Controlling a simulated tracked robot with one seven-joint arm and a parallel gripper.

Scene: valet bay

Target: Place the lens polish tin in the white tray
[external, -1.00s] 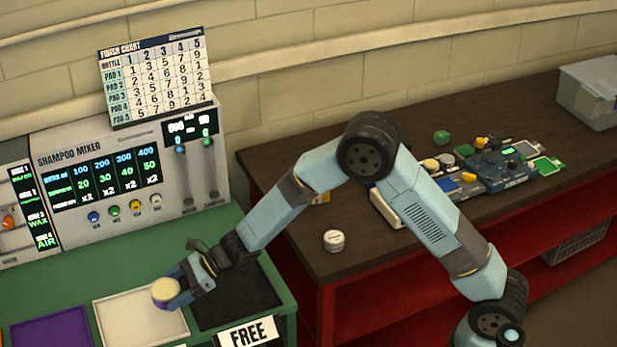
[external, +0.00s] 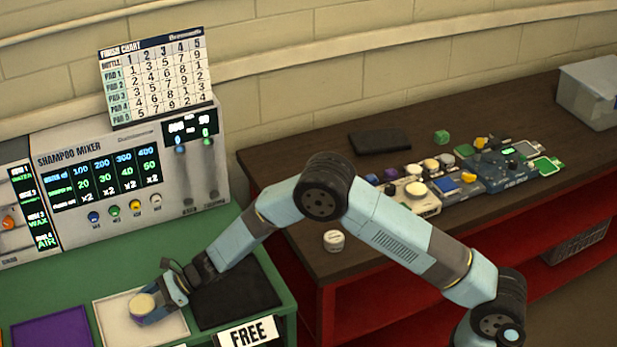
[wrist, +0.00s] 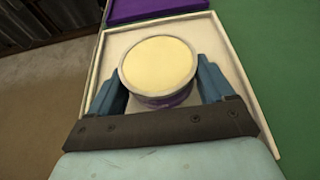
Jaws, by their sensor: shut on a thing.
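My gripper (external: 160,309) is shut on a round tin with a cream lid and a purple lower side, likely the lens polish tin (external: 142,306). In the wrist view the tin (wrist: 157,65) stands between the two blue fingers of my gripper (wrist: 158,85). It is over or in the white tray (external: 114,336), within its rim. The tray's pale rim also shows in the wrist view (wrist: 236,75). I cannot tell whether the tin's base touches the tray floor, as the base is mostly hidden.
A purple tray (external: 52,329) lies left of the white one and a black tray (external: 236,291) right of it, on the green bench. The shampoo mixer (external: 120,178) stands behind. A white-lidded jar (external: 334,241) and several devices sit on the brown table (external: 300,170).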

